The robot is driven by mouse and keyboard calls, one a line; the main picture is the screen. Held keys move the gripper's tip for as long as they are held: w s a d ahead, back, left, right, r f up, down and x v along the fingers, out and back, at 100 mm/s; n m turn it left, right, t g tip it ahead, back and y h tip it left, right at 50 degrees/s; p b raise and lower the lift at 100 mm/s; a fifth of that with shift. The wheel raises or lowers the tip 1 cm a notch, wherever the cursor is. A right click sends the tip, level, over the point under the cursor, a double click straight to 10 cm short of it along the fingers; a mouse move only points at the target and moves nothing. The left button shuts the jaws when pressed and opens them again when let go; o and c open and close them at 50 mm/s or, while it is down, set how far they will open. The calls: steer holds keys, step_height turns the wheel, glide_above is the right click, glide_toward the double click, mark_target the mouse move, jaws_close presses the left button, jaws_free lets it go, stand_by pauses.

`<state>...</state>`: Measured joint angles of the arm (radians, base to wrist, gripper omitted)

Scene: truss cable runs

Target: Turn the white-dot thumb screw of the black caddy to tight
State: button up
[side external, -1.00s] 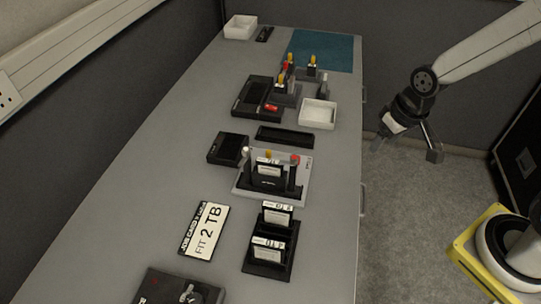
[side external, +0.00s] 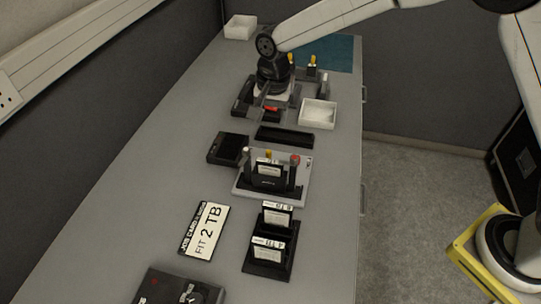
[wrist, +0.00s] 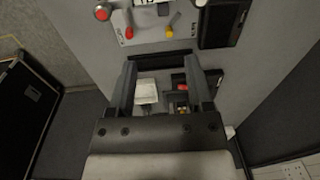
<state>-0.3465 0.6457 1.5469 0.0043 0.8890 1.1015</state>
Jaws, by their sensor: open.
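The black caddy (side external: 268,178) stands upright in a light grey base plate (side external: 240,190) at the middle of the bench. It carries a white label. A post with a white top (side external: 245,152) stands at its left, a yellow top (side external: 268,155) behind it and a red top (side external: 295,158) at its right. My gripper (side external: 265,108) is open above the bench, farther back than this base plate and apart from it. In the wrist view my gripper (wrist: 163,85) shows empty fingers spread wide. The base plate (wrist: 145,38) is partly cut off at the top there.
A dark box (side external: 228,149) sits left of the plate. Two labelled caddies in a black rack (side external: 270,255) and a label card (side external: 204,230) lie in front.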

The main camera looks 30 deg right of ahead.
steer(key=m, duration=0.2)
glide_above(246, 149)
steer(key=shift+s+f, duration=0.1)
steer(key=shift+f, duration=0.3)
steer(key=shift+f, duration=0.1)
steer(key=shift+f, duration=3.85)
jaws_close()
